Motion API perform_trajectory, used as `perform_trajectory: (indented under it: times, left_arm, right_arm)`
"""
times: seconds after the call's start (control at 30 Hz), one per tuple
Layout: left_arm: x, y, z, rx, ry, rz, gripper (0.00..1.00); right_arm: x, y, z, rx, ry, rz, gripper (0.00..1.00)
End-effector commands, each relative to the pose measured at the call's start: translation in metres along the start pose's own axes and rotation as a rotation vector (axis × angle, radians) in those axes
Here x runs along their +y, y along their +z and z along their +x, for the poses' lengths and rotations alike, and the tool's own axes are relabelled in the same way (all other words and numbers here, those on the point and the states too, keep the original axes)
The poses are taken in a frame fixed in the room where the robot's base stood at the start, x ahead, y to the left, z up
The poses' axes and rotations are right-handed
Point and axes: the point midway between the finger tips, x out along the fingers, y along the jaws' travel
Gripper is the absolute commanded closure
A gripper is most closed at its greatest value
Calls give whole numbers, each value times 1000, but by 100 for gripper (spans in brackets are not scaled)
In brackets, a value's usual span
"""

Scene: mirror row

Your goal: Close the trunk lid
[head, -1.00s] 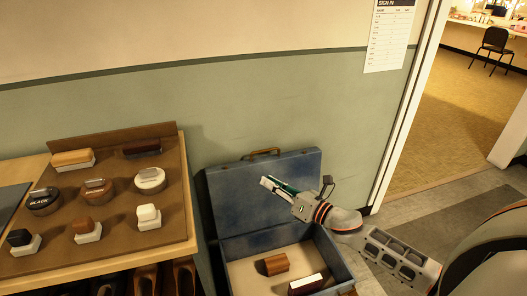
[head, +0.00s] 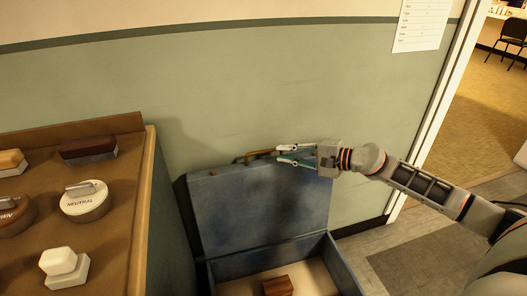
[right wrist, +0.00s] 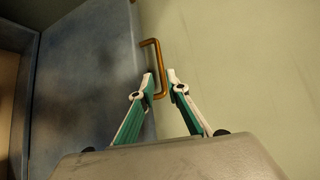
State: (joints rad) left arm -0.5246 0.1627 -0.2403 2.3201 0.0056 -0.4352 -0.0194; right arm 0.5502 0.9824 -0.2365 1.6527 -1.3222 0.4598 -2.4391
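The blue trunk (head: 268,285) stands open on the floor against the green wall. Its lid (head: 255,208) is raised, nearly upright near the wall, with a brass handle (head: 258,155) on its top edge. My right gripper (head: 278,155) is at that top edge, by the right end of the handle. In the right wrist view, the fingers (right wrist: 160,78) are apart, with the handle (right wrist: 158,65) just beyond and partly between the tips. Whether they touch it I cannot tell. My left gripper is not in view.
A counter with a brown display board (head: 110,230) stands left of the trunk, holding brushes and a tin marked NEUTRAL (head: 85,200). A brown block (head: 277,286) lies inside the trunk. A doorway opens on the right.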

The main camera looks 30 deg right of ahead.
Motion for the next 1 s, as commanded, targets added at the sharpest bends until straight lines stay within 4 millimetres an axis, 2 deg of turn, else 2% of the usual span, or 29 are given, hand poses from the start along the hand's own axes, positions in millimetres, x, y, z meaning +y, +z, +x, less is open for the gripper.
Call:
perform_trajectory:
  times: [0.53, 0.7, 0.97, 1.0]
  left_arm:
    - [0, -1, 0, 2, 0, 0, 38]
    - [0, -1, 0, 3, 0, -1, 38]
    - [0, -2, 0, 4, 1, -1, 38]
    - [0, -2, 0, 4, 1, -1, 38]
  right_arm:
    - [-2, 1, 65, -1, -4, 6, 85]
    - [-2, 1, 74, 0, -3, 5, 85]
    - [-1, 1, 75, -1, -2, 5, 85]
    - [-1, 1, 75, -1, -2, 5, 90]
